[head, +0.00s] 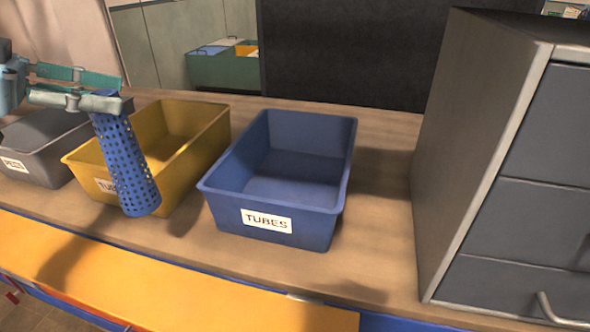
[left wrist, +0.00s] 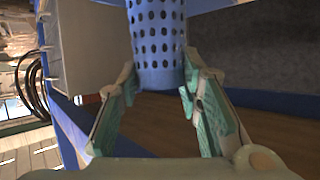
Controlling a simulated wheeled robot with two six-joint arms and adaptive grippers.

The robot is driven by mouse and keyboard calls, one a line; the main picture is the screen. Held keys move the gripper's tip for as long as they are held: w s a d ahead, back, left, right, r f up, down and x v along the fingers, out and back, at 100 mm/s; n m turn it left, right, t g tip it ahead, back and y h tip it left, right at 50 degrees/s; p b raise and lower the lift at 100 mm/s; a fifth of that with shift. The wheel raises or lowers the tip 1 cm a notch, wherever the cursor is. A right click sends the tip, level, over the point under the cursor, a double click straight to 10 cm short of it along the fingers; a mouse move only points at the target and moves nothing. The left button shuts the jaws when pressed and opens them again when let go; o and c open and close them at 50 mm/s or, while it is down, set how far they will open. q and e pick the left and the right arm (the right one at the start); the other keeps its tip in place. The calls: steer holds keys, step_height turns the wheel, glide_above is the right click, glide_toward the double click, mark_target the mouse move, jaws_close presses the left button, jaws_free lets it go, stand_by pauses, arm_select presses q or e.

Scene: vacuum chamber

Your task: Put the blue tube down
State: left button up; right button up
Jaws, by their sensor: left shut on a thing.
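The blue tube (head: 127,170) is a perforated cylinder. It hangs slightly tilted from my left gripper (head: 98,97) in front of the yellow bin, above the table's front part. My left gripper is shut on its upper end. The left wrist view shows the blue tube (left wrist: 158,45) between the green finger pads of my left gripper (left wrist: 160,92). A blue bin (head: 268,224) labelled TUBES stands to the right of the tube and looks empty. My right gripper is in neither view.
A yellow bin (head: 205,135) stands behind the tube, its label partly hidden. A grey bin (head: 50,165) is at the left. A grey drawer cabinet (head: 480,150) stands at the right. The tabletop (head: 375,215) between blue bin and cabinet is clear.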

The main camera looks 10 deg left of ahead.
arm_select(q)
steer(key=w+d+p, duration=0.7)
steer(key=w+d, duration=0.4)
steer(key=d, duration=0.3)
step_height(320, 180, down, 12)
steer(key=b, duration=0.1)
steer(key=shift+s+a+r, duration=0.25)
steer(key=shift+a, duration=0.1)
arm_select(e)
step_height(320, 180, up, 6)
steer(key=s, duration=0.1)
arm_select(q)
steer(key=shift+f, duration=0.1)
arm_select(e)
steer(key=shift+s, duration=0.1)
arm_select(q)
steer(key=o, duration=1.1)
